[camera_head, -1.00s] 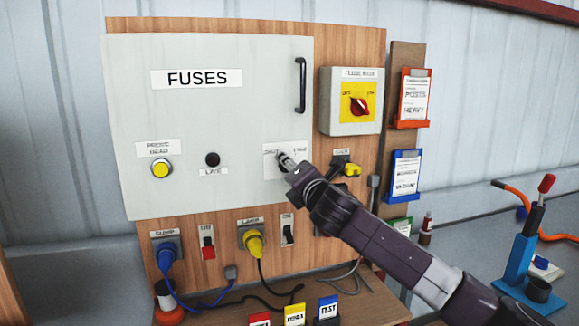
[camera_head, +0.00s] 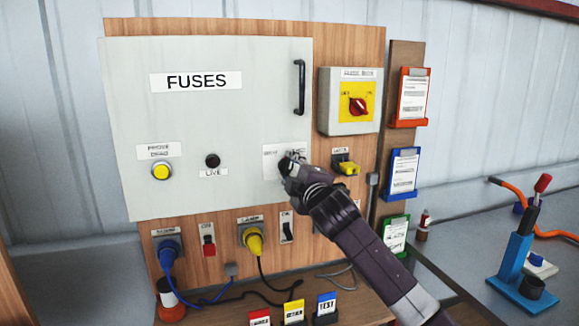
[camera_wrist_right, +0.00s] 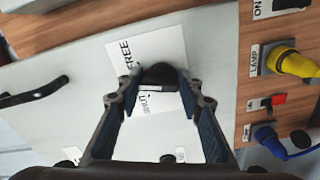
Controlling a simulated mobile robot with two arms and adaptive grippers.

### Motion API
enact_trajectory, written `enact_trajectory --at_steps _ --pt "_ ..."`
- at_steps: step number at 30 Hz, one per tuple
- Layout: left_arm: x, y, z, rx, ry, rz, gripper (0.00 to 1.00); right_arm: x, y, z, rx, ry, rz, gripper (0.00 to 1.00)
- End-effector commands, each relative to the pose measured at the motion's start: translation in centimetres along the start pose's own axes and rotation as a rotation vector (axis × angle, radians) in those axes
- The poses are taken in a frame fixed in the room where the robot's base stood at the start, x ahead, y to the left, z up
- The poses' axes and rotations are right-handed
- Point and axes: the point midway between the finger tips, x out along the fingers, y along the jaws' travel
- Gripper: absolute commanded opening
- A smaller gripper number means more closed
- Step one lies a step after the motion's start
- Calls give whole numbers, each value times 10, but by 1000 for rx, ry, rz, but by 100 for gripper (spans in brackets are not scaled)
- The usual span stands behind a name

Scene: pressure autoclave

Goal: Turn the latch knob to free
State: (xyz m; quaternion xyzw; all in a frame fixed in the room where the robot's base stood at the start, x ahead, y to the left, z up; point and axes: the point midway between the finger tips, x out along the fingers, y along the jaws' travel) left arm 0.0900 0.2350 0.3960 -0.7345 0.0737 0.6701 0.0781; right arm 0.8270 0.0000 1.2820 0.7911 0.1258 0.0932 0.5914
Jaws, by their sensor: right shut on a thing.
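The dark latch knob (camera_wrist_right: 160,73) sits on a white label (camera_wrist_right: 124,56) on the fuse-box door; the wrist view shows the word FREE on the label beside it. My right gripper (camera_wrist_right: 160,84) is shut on the knob, with one finger on each side. In the head view the right gripper (camera_head: 289,166) is at the lower right of the pale door (camera_head: 230,120), covering the knob and part of the label. My left gripper is not in view.
A black door handle (camera_head: 300,87) is above the gripper. To the right are a red rotary switch (camera_head: 358,106) on yellow and a yellow plug (camera_head: 346,167). Below are a yellow lamp plug (camera_head: 253,240), a blue plug (camera_head: 168,249) and switches. A blue lever stand (camera_head: 517,262) is on the right bench.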

Motion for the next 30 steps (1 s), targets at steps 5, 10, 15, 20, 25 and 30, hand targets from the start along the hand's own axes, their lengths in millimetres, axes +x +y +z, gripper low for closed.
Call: enact_trajectory --at_steps 5,10,15,20,25,30 --pt "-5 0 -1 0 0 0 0 0 3 0 164 1 3 10" --pt "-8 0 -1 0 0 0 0 0 3 0 297 2 4 10" --pt "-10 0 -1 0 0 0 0 0 3 1 401 3 5 10" --pt "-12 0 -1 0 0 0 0 0 3 1 465 3 5 10" --pt "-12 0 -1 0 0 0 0 0 2 1 503 3 6 10" --pt "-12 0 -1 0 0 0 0 0 2 1 515 3 6 10"
